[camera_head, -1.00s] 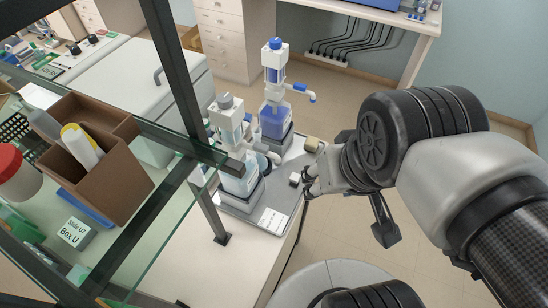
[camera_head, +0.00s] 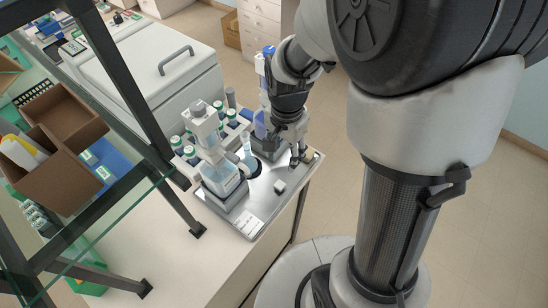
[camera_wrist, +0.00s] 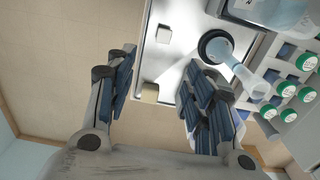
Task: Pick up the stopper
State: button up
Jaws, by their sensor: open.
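A small beige, cork-like block, which looks like the stopper (camera_wrist: 150,92), lies near the edge of the metal tray (camera_wrist: 146,62) in the wrist view. My gripper (camera_wrist: 160,72) is open above the tray, with one finger on each side of the beige block and nothing held. The block appears apart from both fingers. In the head view my gripper (camera_head: 296,158) points down over the tray's far right corner and largely hides the block. A small white block (camera_wrist: 163,34) lies farther along the tray; it also shows in the head view (camera_head: 280,186).
A flask with pale blue liquid (camera_wrist: 240,68) stands in a dark ring beside my right finger. A dispenser bottle (camera_head: 218,176) stands on the tray, and another is partly behind my arm. Green-capped bottles (camera_wrist: 289,89) fill a nearby rack. A dark shelf frame stands left.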

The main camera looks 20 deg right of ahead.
jog(key=b, duration=0.3)
send_over(278, 187)
jog(key=d, duration=0.1)
notch_tip(278, 187, down, 12)
jog(key=shift+d+r, duration=0.15)
jog(key=shift+r, duration=0.1)
jog(key=f+b, duration=0.1)
jog(key=f, duration=0.1)
jog(key=a+f+b, duration=0.1)
jog(key=f, duration=0.2)
jog(key=shift+a+f, duration=0.15)
jog(key=shift+a, duration=0.05)
jog(key=shift+c, duration=0.3)
jog(key=c, duration=0.8)
